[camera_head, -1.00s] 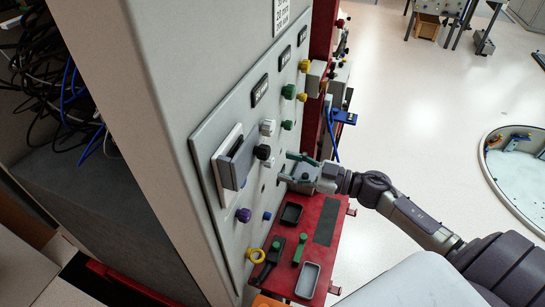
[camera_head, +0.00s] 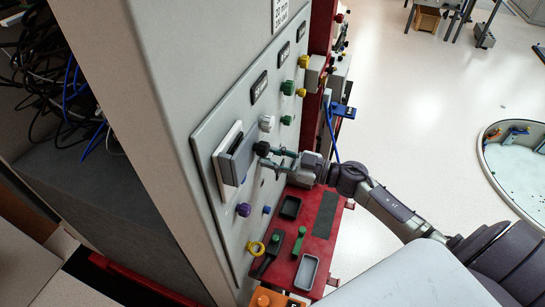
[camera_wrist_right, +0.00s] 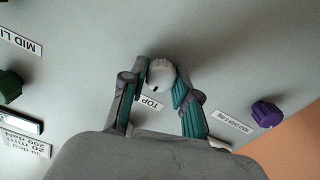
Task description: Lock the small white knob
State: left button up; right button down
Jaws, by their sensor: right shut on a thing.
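The small white knob (camera_wrist_right: 161,74) sits on the grey panel in the right wrist view, beside a label that begins "TOP". It has a dark mark on its face. My right gripper (camera_wrist_right: 160,84) is shut on it, with one finger on each side. In the head view my right gripper (camera_head: 276,157) reaches the panel from the right, just below the black knob, and covers the small white knob. Another white knob (camera_head: 266,123) is above the gripper. My left gripper is not in view.
A black knob (camera_head: 262,148) and a display box (camera_head: 238,160) are close to my right fingers. A red shelf (camera_head: 312,249) with trays juts out below my right arm.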

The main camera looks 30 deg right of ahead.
jog(key=shift+n, duration=0.4)
jog(key=n+b, duration=0.1)
jog(key=n, duration=0.2)
jog(key=shift+f+n+b, duration=0.1)
jog(key=shift+n+b, duration=0.25)
jog(key=shift+n, duration=0.05)
jog(key=n+b, duration=0.2)
jog(key=n, duration=0.2)
jog(key=shift+f+n, duration=0.1)
jog(key=shift+n, duration=0.2)
jog(key=n+b, duration=0.5)
jog(key=n, duration=0.3)
jog(key=shift+s+a+n+b, duration=0.1)
jog(key=shift+n+b, duration=0.2)
jog(key=shift+b, duration=0.1)
jog(key=c, duration=0.9)
grip_release()
jog(key=shift+o, duration=0.2)
